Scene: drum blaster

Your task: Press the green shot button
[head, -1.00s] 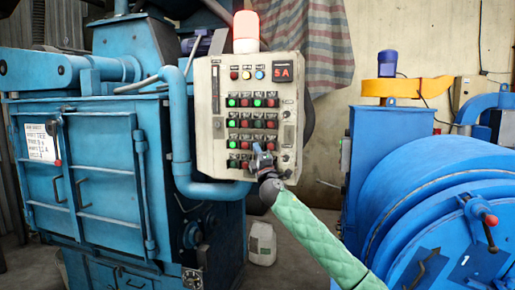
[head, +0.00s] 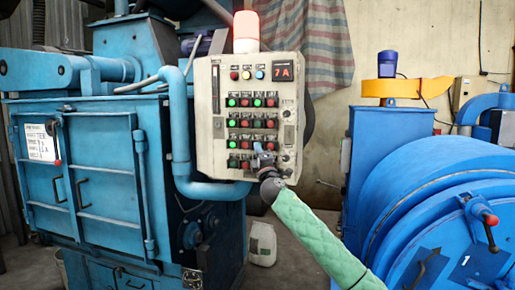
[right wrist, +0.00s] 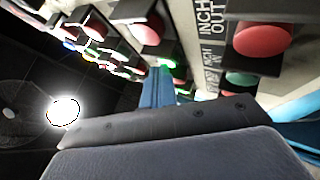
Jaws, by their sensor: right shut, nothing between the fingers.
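The cream control panel (head: 205,120) carries rows of green and red buttons, several of them lit green. The labels are too small in the head view to tell which one is the shot button. My right gripper (head: 262,152) is shut and empty in front of the lower right of the button rows, hiding part of the bottom row. In the right wrist view a blue fingertip (right wrist: 157,88) is close to a lit green button (right wrist: 174,66); I cannot tell whether they touch. A dark unlit green button (right wrist: 245,79) and a red button (right wrist: 264,40) are nearby. My left gripper is not in view.
A red lamp (head: 246,32) tops the panel, and its display (head: 283,71) reads 7A. A blue pipe (head: 181,130) curves around the panel's left and bottom. A blue machine (head: 100,190) stands left, a blue drum (head: 430,200) right. A white container (head: 262,243) is on the floor.

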